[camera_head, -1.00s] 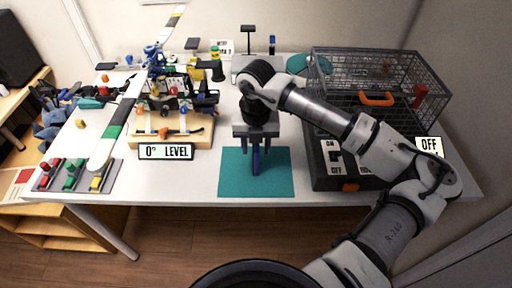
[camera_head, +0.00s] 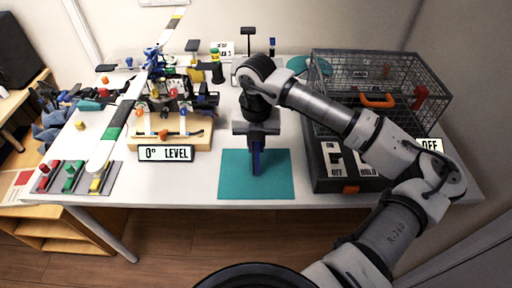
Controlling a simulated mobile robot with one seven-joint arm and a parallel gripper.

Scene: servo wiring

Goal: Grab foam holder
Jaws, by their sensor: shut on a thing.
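My gripper (camera_head: 256,168) points down over the teal mat (camera_head: 281,187) at the front middle of the table. Its jaws are close together, shut on a slim dark-blue upright piece that looks like the foam holder (camera_head: 256,158). The fingers hide most of this piece, so its full shape does not show. Its lower end is at or just above the mat; I cannot tell which.
The wire cage (camera_head: 388,75) and a black switch box (camera_head: 345,165) stand close on the right. A wooden stand with a propeller rig (camera_head: 172,128) and a "0° LEVEL" sign (camera_head: 166,153) are on the left. Colored levers (camera_head: 72,176) sit at the front left.

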